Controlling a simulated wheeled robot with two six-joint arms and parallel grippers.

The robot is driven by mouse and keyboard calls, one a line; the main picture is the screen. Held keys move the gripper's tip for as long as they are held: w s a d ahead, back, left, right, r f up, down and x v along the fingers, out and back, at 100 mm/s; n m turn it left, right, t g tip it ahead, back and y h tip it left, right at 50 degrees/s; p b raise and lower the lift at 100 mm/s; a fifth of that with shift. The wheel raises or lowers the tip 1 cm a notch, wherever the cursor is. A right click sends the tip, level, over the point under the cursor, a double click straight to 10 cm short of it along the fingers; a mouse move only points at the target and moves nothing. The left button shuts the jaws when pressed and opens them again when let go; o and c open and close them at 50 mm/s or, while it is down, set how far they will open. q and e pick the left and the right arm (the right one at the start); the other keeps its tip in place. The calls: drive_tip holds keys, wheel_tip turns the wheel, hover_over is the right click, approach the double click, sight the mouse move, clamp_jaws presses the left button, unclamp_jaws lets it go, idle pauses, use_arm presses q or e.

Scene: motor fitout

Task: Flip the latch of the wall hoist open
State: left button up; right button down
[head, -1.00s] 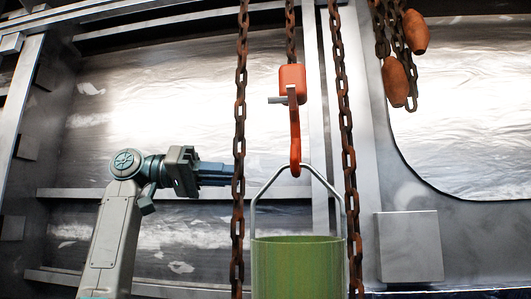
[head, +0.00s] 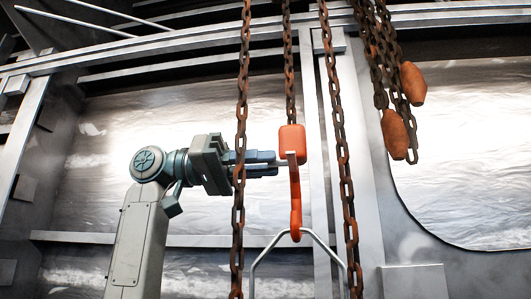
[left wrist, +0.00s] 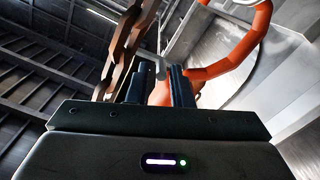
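The wall hoist's orange hook (head: 295,205) hangs from a rusty chain below an orange block (head: 292,138). The grey latch (head: 283,162) is a short lever sticking out to the left at the block's lower edge. My left gripper (head: 275,164) is level with the latch, its fingertips at the latch's free end. In the left wrist view the fingers (left wrist: 158,88) are apart, with the bent grey latch (left wrist: 159,68) showing in the gap. I cannot tell whether they touch it. The orange hook (left wrist: 240,55) curves to the right there. My right gripper is not in view.
A rusty chain (head: 240,110) hangs in front of my left fingers, and another chain (head: 341,150) hangs right of the hook. A wire bail (head: 325,250) hangs on the hook. Two orange weights (head: 395,135) hang with chains at upper right. A grey box (head: 415,282) is at lower right.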

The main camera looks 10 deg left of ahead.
use_arm(q)
drive_tip(key=shift+w+d, duration=0.1)
drive_tip(key=shift+d, duration=0.35)
drive_tip(key=shift+f, duration=0.1)
clamp_jaws()
drive_tip(key=shift+r+n, duration=0.2)
drive_tip(key=shift+n, duration=0.5)
drive_tip(key=shift+r+n, duration=0.2)
drive_tip(key=shift+n, duration=0.5)
unclamp_jaws()
